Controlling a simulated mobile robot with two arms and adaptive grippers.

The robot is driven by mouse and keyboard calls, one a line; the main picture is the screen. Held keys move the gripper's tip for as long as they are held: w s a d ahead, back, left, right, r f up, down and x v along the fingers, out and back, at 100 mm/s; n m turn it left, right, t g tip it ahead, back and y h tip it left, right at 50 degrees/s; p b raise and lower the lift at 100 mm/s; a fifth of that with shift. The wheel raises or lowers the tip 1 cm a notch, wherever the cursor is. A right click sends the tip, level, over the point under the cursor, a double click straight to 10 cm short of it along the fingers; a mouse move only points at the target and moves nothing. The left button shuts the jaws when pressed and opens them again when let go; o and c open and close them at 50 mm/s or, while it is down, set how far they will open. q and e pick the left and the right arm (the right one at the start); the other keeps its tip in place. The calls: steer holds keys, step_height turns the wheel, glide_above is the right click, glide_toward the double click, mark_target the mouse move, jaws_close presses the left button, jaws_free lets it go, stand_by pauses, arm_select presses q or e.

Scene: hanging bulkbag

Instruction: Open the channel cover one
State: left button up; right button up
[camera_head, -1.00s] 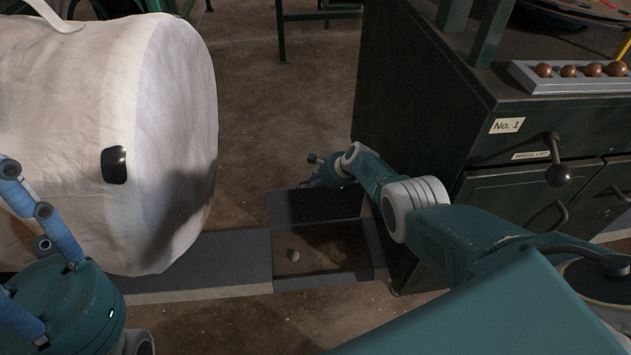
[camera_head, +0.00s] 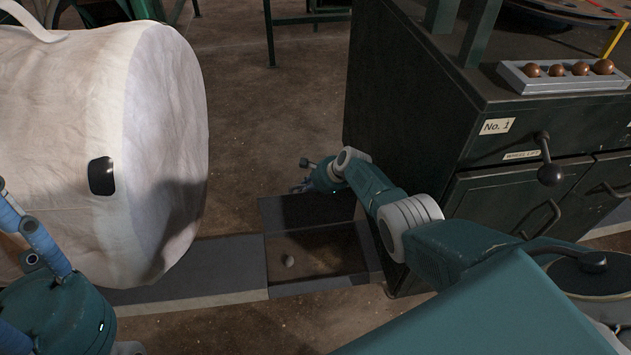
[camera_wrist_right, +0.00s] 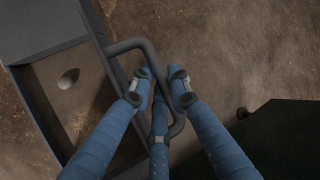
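The floor channel (camera_head: 185,268) runs across the lower middle in the head view. One section is uncovered, and a small pale lump (camera_head: 288,261) lies in it. A dark panel, apparently the channel cover (camera_head: 290,212), stands raised at the opening's far side. In the right wrist view a grey loop handle (camera_wrist_right: 128,44) extends from the cover's edge. My right gripper (camera_head: 303,178) is at the handle; in the wrist view its blue fingers (camera_wrist_right: 161,82) close around the bar. My left gripper (camera_head: 22,225) is partly cut off at the left edge; its fingertips are unclear.
A large white bulk bag (camera_head: 70,140) hangs at the left, over the channel. A dark green cabinet (camera_head: 410,130) marked "No. 1" stands right of the opening, with a lever (camera_head: 548,165) and a tray (camera_head: 560,82) of several brown balls. Floor behind the opening is clear.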

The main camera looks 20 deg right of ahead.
steer(key=shift+w+d+r+t, duration=0.15)
steer(key=shift+w+d+r, duration=0.1)
steer(key=shift+r, duration=0.2)
steer(key=shift+w+d+r+t, duration=0.15)
steer(key=shift+w+r, duration=0.05)
steer(key=shift+r, duration=0.2)
steer(key=s+v, duration=0.1)
steer(key=v, duration=0.5)
steer(key=shift+g, duration=0.4)
steer(key=shift+s+a+f, duration=0.1)
